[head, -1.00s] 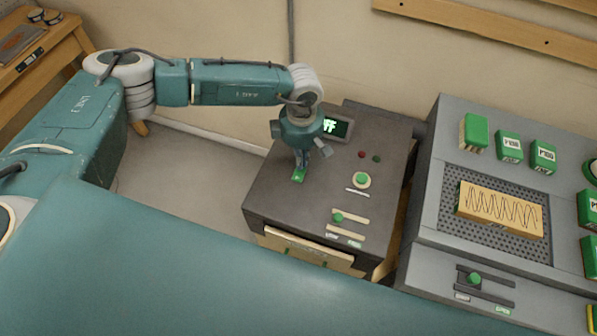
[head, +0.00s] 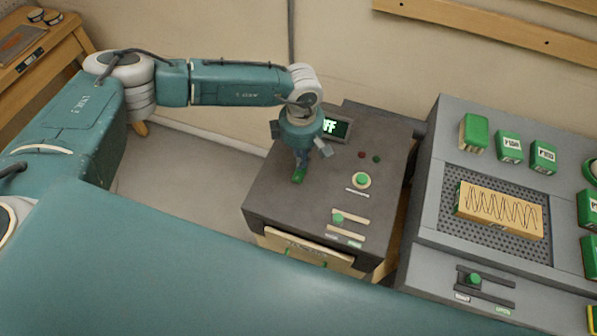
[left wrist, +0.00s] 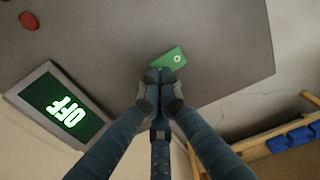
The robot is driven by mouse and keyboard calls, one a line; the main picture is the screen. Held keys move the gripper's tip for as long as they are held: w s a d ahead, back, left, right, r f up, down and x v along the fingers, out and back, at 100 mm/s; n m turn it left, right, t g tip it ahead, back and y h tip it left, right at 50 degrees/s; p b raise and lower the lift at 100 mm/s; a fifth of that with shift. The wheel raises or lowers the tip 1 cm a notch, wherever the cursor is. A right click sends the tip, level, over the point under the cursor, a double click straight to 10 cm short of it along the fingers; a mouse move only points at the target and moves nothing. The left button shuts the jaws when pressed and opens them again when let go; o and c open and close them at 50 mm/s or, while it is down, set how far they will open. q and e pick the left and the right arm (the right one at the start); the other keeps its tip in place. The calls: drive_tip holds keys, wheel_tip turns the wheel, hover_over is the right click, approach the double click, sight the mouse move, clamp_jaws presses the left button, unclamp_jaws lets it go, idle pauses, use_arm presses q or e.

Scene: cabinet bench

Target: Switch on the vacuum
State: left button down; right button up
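The dark grey machine (head: 275,205) has a display (head: 336,127) partly hidden by my left gripper. In the left wrist view the display (left wrist: 58,106) reads OFF in bright letters. A green rocker-like switch (head: 298,176) with a pale ring mark sits on the machine's top; it also shows in the left wrist view (left wrist: 170,58). My left gripper (head: 300,165) points down at this switch, fingers together and empty. In the left wrist view the fingertips (left wrist: 160,75) overlap the switch's near edge; I cannot tell whether they touch it. My right gripper is not in view.
The machine's top also has a round green button (head: 362,180), red (head: 361,155) and dark green lamps, and a green-knobbed slider (head: 338,217). A grey bench unit (head: 425,220) to the right carries a perforated plate with a yellow block (head: 500,210) and green boxes.

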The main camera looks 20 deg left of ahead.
use_arm(q)
drive_tip(key=shift+f+b, duration=1.1)
drive_tip(key=shift+f, duration=0.05)
idle(0.4)
drive_tip(key=shift+s, duration=0.1)
drive_tip(key=shift+r+p, duration=0.55)
drive_tip(key=shift+r, duration=0.2)
drive_tip(key=shift+r+p, duration=1.4)
drive_tip(key=shift+r, duration=1.4)
